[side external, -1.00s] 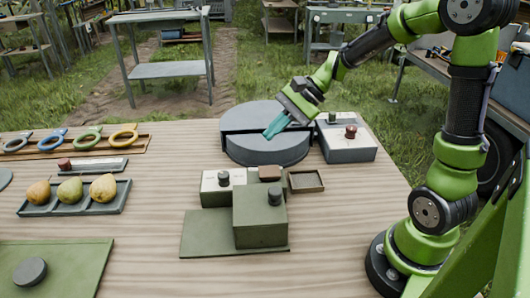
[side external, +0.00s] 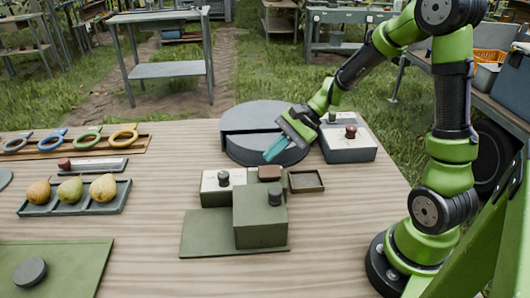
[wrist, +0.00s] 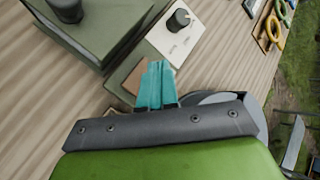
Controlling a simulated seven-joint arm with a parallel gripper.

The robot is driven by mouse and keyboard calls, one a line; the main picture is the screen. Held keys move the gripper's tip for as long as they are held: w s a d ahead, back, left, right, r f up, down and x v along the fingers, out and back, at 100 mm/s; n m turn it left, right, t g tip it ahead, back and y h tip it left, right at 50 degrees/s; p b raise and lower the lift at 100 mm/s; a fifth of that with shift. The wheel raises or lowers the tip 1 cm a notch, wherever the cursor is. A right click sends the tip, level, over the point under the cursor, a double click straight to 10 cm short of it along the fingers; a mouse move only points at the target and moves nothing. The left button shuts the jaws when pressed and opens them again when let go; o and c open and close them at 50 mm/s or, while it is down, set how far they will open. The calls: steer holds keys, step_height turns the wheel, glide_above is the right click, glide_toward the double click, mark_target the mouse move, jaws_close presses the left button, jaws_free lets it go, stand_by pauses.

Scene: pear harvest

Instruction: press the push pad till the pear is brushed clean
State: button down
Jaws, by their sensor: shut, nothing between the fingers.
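My gripper (side external: 268,157) has teal fingers, shut and empty. It hangs tilted in front of the round grey two-level stand, just behind and above a small brown pad (side external: 270,173), which may be the push pad. In the wrist view the fingertips (wrist: 157,67) partly cover the brown pad (wrist: 131,77). The pad sits between a white-topped panel with a black knob (side external: 223,178) and a small shallow brown tray (side external: 306,188). A green box (side external: 260,222) with a black knob stands in front of it. Several pears (side external: 70,190) lie in a grey tray at the left; no pear shows at the green box.
The round grey stand (side external: 240,117) is behind my gripper. A grey box with a red knob (side external: 349,150) stands to its right. Coloured rings (side external: 88,138) sit on a rack at the far left. The wooden tabletop is bare at front right.

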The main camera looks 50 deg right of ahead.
mark_target(265, 172)
steer(key=shift+f, duration=0.95)
stand_by(1.4)
steer(key=shift+f, duration=0.4)
steer(key=shift+f, duration=0.7)
stand_by(0.6)
stand_by(0.4)
steer(key=shift+r, duration=1.15)
steer(key=shift+r, duration=2.5)
